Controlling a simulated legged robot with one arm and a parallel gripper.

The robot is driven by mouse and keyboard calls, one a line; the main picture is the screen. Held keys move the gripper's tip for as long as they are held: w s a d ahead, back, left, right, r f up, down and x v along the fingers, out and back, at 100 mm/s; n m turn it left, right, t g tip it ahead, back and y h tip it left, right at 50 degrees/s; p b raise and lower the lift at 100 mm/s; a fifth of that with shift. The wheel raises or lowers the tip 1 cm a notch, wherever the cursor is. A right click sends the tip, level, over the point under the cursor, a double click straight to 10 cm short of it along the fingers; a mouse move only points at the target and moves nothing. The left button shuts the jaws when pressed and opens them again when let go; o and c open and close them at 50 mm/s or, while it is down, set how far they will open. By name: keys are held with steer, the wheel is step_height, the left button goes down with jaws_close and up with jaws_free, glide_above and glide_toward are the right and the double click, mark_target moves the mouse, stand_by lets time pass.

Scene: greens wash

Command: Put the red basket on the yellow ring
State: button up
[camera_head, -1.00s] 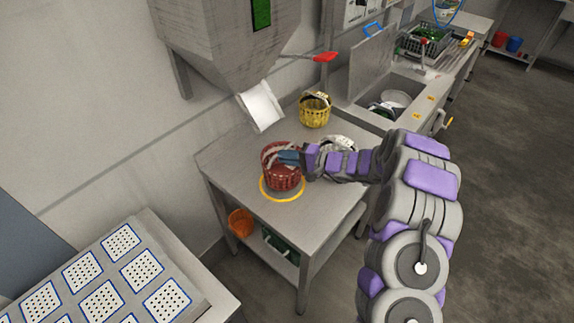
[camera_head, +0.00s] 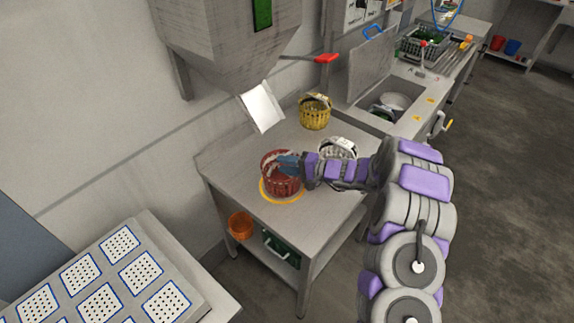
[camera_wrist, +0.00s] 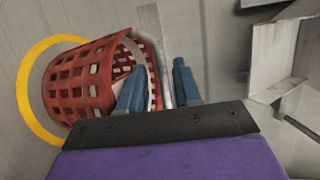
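The red basket (camera_head: 280,180) stands upright on the metal table over the yellow ring (camera_head: 284,202), whose front edge shows around its base. In the wrist view the red basket (camera_wrist: 85,85) lies left of centre, with part of the yellow ring (camera_wrist: 28,95) curving past its base. My gripper (camera_head: 287,162) is at the basket's upper right side. In the wrist view the two blue fingers of my gripper (camera_wrist: 158,88) are apart, one overlapping the basket opening, the other outside the rim, with a visible gap. The ring's far side is hidden by the basket.
A yellow basket (camera_head: 314,113) stands at the back of the table, and a white basket (camera_head: 338,148) stands just behind my arm. A chute (camera_head: 261,107) hangs over the table's back left. An orange bucket (camera_head: 240,225) and a green crate (camera_head: 282,248) are below. The table's left part is clear.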

steer(key=p+v, duration=0.2)
steer(key=v, duration=1)
steer(key=shift+p, duration=0.4)
steer(key=shift+s+a, duration=0.1)
steer(key=s+a+r+n+g+h, duration=0.2)
steer(key=s+a+r+n+g, duration=0.15)
steer(key=s+r, duration=0.5)
steer(key=s+a+r+n+g+h, duration=0.2)
steer(key=s+a+r+g, duration=0.35)
steer(key=s, duration=0.65)
steer(key=s+d+r+t+h, duration=0.1)
steer(key=s+d+h, duration=0.4)
steer(key=s, duration=0.7)
steer(key=s+d+r+h, duration=0.1)
steer(key=s+d+h, duration=0.4)
steer(key=s+d, duration=0.5)
steer(key=shift+s+r+m+t+h, duration=0.35)
steer(key=shift+s+r+t+h, duration=0.05)
steer(key=shift+s, duration=0.6)
